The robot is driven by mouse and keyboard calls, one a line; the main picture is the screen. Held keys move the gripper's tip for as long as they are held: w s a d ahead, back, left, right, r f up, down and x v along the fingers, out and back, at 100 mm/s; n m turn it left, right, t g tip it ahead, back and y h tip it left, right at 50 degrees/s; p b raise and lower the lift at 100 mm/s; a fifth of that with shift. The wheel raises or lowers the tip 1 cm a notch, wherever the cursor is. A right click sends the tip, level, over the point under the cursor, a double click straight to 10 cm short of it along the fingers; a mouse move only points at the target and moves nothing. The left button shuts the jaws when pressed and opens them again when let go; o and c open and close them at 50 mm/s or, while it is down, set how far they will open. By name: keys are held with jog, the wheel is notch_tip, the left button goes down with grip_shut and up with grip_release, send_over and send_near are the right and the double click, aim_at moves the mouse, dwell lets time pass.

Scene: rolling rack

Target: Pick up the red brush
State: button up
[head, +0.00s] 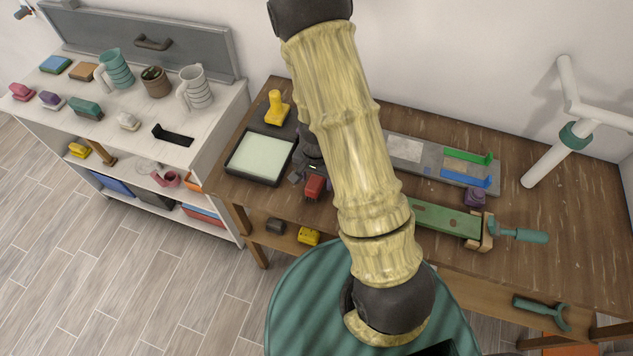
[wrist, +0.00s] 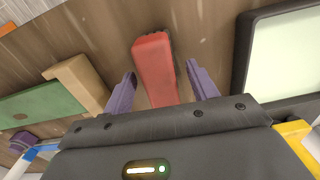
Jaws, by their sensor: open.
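The red brush (head: 315,187) lies on the brown wooden table near its front edge, beside the tray. In the wrist view the red brush (wrist: 153,68) has a long red body with a dark end at the top. My gripper (wrist: 161,76) is open, with one purple finger on each side of the brush and gaps visible between fingers and brush. In the head view my gripper (head: 305,172) is at the brush, partly hidden by my own arm. I cannot tell how far the fingertips are above the table.
A black-rimmed tray (head: 230,167) with a pale surface stands just left of the brush. A yellow object (head: 277,108) stands behind it. A green board (head: 445,219) with a wooden block (head: 486,232) lies to the right. A white shelf unit (head: 225,108) with mugs stands at the left.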

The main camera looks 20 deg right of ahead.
jog(key=shift+f, duration=0.25)
dwell(0.5)
jog(key=c, duration=1.1)
